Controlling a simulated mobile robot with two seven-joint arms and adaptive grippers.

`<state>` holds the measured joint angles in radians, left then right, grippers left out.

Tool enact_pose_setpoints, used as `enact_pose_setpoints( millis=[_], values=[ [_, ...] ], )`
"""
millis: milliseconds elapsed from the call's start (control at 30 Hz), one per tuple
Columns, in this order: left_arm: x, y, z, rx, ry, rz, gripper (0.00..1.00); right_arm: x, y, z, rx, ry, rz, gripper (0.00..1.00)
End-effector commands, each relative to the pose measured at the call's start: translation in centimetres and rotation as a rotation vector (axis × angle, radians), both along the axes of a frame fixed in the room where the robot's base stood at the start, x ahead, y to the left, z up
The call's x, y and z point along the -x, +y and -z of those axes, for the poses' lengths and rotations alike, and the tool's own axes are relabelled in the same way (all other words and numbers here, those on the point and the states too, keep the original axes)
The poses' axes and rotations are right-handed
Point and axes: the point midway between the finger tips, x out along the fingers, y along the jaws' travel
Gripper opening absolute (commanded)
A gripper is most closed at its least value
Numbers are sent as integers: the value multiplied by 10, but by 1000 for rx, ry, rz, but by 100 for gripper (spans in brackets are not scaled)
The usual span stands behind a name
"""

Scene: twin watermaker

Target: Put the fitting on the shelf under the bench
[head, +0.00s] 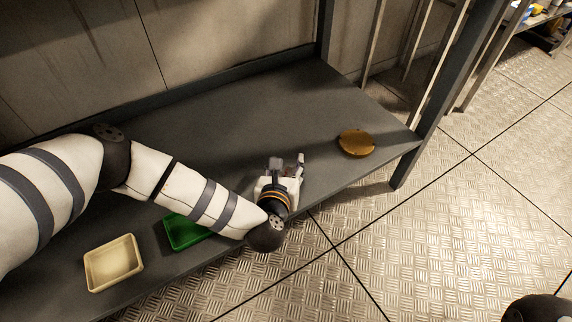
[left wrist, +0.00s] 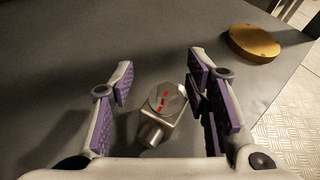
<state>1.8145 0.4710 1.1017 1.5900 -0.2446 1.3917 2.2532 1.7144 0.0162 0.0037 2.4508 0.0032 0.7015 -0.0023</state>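The fitting (left wrist: 163,108), a small silvery metal piece with a faceted cap and red marks, shows in the left wrist view. It sits between my left gripper's two purple-padded fingers as seen there, with a gap on both sides. My left gripper (left wrist: 160,92) is open. In the head view the left gripper (head: 286,162) is low over the dark grey shelf (head: 250,115), near its front edge; I cannot clearly make out the fitting there. Whether the fitting rests on the surface is hard to tell. My right gripper is not in view.
A round brass-coloured disc (head: 356,143) lies to the right, near the shelf's right end. A green tray (head: 180,236), partly behind my left arm, and a cream tray (head: 113,263) are at left. A dark post (head: 435,110) rises at the right corner. Tread-plate floor is open in front.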

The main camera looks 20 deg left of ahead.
Motion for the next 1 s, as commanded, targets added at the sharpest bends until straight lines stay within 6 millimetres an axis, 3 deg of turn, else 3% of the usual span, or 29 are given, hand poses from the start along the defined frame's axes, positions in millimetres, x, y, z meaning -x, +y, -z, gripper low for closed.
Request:
enact_pose_setpoints(
  millis=[300, 700, 833, 1000],
  values=[
    [7, -2, 0, -1, 7, 3, 45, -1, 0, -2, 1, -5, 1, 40],
    [93, -19, -41, 0, 0, 1, 45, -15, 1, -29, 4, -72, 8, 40],
    [107, -21, -44, 0, -1, 0, 45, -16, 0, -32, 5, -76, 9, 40],
    [110, -22, -44, 0, -1, 0, 45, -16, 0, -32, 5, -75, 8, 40]
  ],
)
